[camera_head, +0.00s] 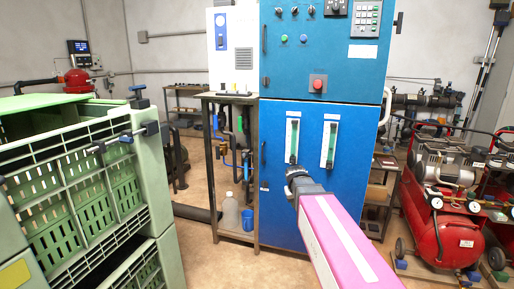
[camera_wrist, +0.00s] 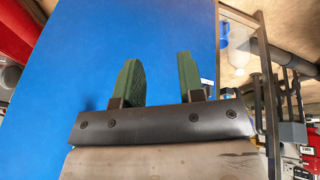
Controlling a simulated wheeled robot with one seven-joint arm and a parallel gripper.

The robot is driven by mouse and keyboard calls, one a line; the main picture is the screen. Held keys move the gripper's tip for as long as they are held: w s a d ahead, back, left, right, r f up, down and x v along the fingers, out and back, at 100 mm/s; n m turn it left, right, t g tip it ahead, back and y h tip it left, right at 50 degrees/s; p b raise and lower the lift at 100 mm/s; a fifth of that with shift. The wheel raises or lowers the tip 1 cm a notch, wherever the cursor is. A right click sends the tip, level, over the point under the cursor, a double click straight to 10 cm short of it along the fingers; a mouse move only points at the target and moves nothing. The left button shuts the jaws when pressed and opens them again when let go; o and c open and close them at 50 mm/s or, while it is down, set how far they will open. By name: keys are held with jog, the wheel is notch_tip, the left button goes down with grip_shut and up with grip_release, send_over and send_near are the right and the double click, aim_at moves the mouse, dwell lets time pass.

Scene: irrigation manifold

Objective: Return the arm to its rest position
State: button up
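My gripper (camera_wrist: 160,78) shows in the wrist view with its two green finger pads apart and nothing between them. The blue cabinet (camera_wrist: 60,50) fills most of the background behind the fingers. In the head view my pink arm reaches up from the bottom edge toward the lower door of the blue cabinet (camera_head: 283,218). The dark wrist end of the arm is in front of this door, below two gauge tubes. The fingertips cannot be made out in the head view. I cannot tell how far they are from the door.
Green crates (camera_head: 85,200) stand close on the left. A red compressor (camera_head: 450,220) stands on the right. A narrow bench (camera_head: 215,97) with a bottle (camera_head: 230,213) and blue cup (camera_head: 248,220) below adjoins the cabinet's left side. Bare floor shows between crates and cabinet.

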jog(key=s+f+m+g+y, duration=0.1)
jog(key=s+f+g, duration=0.1)
jog(key=s+f, duration=0.4)
jog(key=s+d+f+g, duration=0.1)
jog(key=s+f, duration=0.6)
jog(key=s, duration=0.4)
jog(key=shift+s+m+g+y, duration=0.15)
jog(key=shift+m+g+y, duration=0.25)
jog(key=shift+d, duration=0.1)
dwell(0.4)
